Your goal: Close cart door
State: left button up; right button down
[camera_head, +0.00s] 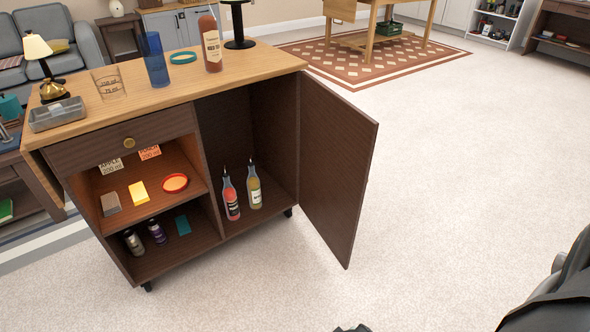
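The brown wooden cart (195,152) stands left of centre with a light wood top. Its dark door (338,165) hangs on the right side of the right compartment and stands wide open, swung out toward the front right. The compartment behind it is exposed, with a red bottle (231,197) and a yellow bottle (254,190) on its floor, inside the cart. My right arm shows only as dark links at the lower right edge, apart from the door. A small dark piece at the bottom edge is too cut off to identify. My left gripper is not in view.
The cart top holds a tall bottle (211,45), a blue glass (154,60), a lamp (41,66) and a grey tray (57,115). Small items sit on the left shelves. Pale carpet (460,170) right and front of the door is clear. A wooden table (378,22) stands behind.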

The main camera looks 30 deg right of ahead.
aim_at(337, 139)
jog(key=l+u, duration=0.45)
jog(key=l, duration=0.7)
jog(key=l+u, duration=0.1)
jog(key=l, duration=1.35)
jog(key=k+l+u, duration=0.1)
jog(key=l, duration=1.35)
